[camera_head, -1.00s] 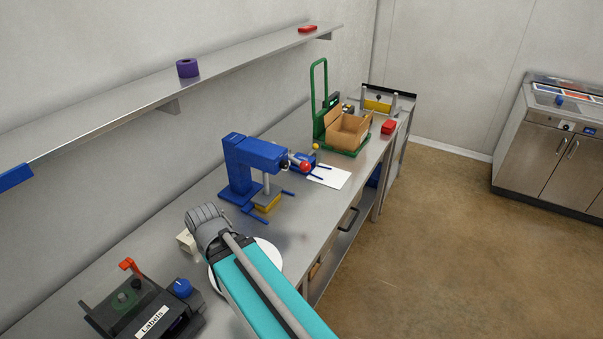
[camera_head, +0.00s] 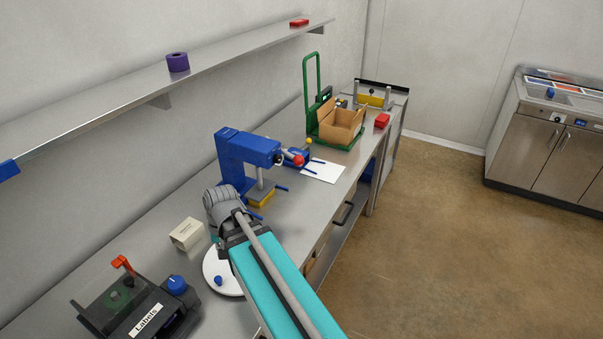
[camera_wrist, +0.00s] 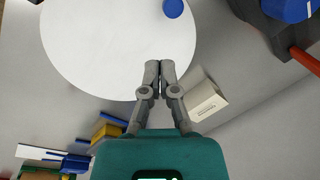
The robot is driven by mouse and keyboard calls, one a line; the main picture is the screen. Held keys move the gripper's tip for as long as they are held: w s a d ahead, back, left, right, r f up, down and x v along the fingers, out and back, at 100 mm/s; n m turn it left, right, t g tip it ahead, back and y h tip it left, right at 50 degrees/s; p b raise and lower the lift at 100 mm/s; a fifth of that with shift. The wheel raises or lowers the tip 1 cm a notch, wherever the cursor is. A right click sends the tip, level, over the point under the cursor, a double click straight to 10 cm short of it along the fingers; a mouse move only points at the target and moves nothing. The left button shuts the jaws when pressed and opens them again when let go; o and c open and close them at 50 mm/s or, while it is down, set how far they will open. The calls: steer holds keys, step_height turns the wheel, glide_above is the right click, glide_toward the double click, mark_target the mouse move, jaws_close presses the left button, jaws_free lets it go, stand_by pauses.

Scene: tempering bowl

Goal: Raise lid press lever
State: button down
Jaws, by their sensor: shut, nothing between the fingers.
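A blue press (camera_head: 245,155) stands on the bench near the wall. A lever end with a red ball (camera_head: 297,160) shows at its right side; I cannot tell how the lever is tilted. A yellow block (camera_head: 262,199) sits under its plunger. In the wrist view my gripper (camera_wrist: 160,65) is shut and empty, over the right part of a white round plate (camera_wrist: 95,45). In the head view my arm hides the gripper and covers part of the press's base. The yellow block also shows in the wrist view (camera_wrist: 105,131).
A cream carton (camera_head: 187,234) and the white plate (camera_head: 215,262) with a blue knob (camera_head: 218,280) are near my arm. A label machine (camera_head: 145,308) stands front left. Beyond the press are white paper (camera_head: 323,173) and a cardboard box (camera_head: 340,124). A shelf (camera_head: 120,90) runs above.

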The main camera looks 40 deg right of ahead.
steer(key=w+d+m+t+y+b, duration=0.2)
steer(key=w+d+m+t, duration=0.15)
steer(key=d+m, duration=0.6)
steer(key=w+d+m+t+y+b, duration=0.2)
steer(key=w+d+m+b, duration=0.15)
steer(key=d+m, duration=0.6)
steer(key=s+d+r+m+t+b, duration=0.1)
steer(key=d+m+t, duration=0.2)
steer(key=d, duration=0.9)
steer(key=s+d+r+m+t+b, duration=0.1)
steer(key=s+d+m+t+b, duration=0.1)
steer(key=d+m, duration=0.5)
steer(key=d+t, duration=0.1)
steer(key=d, duration=0.4)
steer(key=shift+s+d+r, duration=0.15)
steer(key=shift+s, duration=0.1)
steer(key=shift+w, duration=0.1)
